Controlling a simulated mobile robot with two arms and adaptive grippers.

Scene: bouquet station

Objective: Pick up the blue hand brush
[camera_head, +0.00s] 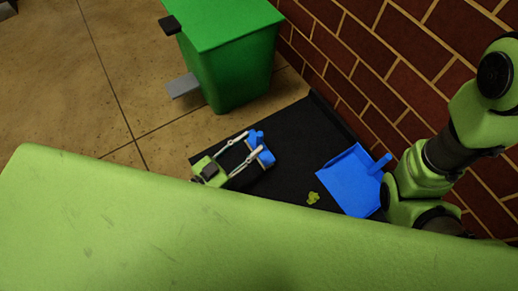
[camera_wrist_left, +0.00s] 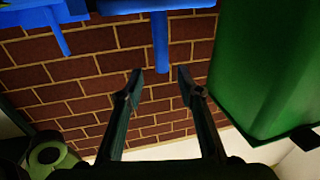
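The blue hand brush (camera_head: 267,158) lies on the black mat (camera_head: 300,130) in the head view, partly covered by my left gripper (camera_head: 252,142). The gripper's two fingers are spread apart over it. In the left wrist view the fingers (camera_wrist_left: 160,81) are open, and the blue handle of the brush (camera_wrist_left: 160,38) points down toward the gap between them. The handle does not appear clasped. My right arm shows at the right of the head view, but its gripper is out of sight.
A blue dustpan (camera_head: 349,182) lies to the right on the mat, with a small yellow-green scrap (camera_head: 313,198) beside it. A green pedal bin (camera_head: 228,62) stands behind the mat. A brick wall (camera_head: 390,60) bounds the right side.

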